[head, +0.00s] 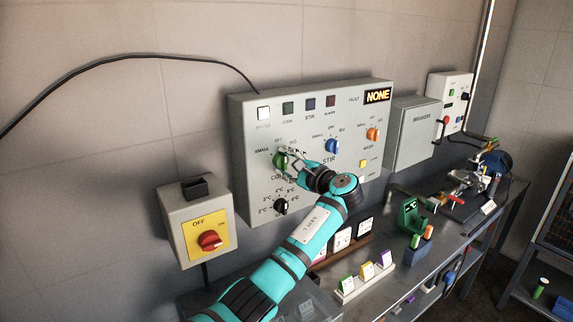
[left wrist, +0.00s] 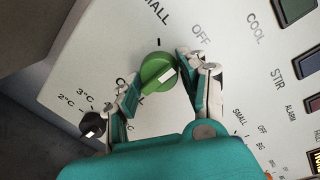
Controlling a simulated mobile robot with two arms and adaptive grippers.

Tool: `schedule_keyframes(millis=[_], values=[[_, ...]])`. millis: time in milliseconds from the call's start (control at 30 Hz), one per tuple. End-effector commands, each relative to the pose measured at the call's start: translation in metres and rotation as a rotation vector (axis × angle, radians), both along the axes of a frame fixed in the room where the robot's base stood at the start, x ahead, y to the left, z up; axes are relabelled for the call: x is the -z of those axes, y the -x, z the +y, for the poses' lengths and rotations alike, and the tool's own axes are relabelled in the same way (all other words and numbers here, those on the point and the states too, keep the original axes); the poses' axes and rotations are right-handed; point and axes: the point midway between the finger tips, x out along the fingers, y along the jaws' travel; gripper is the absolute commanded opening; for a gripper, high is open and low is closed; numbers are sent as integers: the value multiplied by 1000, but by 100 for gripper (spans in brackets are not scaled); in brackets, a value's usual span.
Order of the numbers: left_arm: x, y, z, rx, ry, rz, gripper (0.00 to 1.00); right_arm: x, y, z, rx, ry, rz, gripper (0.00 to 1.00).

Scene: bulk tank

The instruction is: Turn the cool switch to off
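The cool switch is a green knob (head: 280,161) on the grey control panel (head: 255,120); it also shows in the left wrist view (left wrist: 155,70). Its short white mark slants up to the right, roughly toward OFF; its exact setting is hard to tell. SMALL and OFF show above it in the left wrist view, while its BIG label is hidden behind a finger. My left gripper (head: 289,160) is at the knob, with one finger on either side in the left wrist view (left wrist: 157,88). Whether both fingers touch it is unclear. My right gripper is out of view.
A black dial (head: 280,206) sits below the cool switch, and a blue stir knob (head: 332,146) and an orange knob (head: 374,134) sit to its right. A box with a red switch (head: 209,241) hangs at left. A cluttered bench (head: 455,235) runs below.

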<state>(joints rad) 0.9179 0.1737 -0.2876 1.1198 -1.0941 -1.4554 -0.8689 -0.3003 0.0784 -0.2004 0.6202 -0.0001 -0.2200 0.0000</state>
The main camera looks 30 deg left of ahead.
Motion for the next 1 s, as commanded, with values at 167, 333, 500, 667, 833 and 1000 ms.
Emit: schedule_keyframes(millis=[167,333,500,667,833,1000], values=[[0,0,0,0,-1,0,63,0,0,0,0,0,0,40],[0,0,0,0,0,1,63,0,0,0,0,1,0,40],[0,2,-7,1,-1,1,63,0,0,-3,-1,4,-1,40],[-1,10,-33,4,1,1,63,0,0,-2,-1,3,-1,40],[-3,23,-68,4,1,1,63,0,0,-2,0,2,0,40],[-6,34,-96,3,0,0,63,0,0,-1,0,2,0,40]])
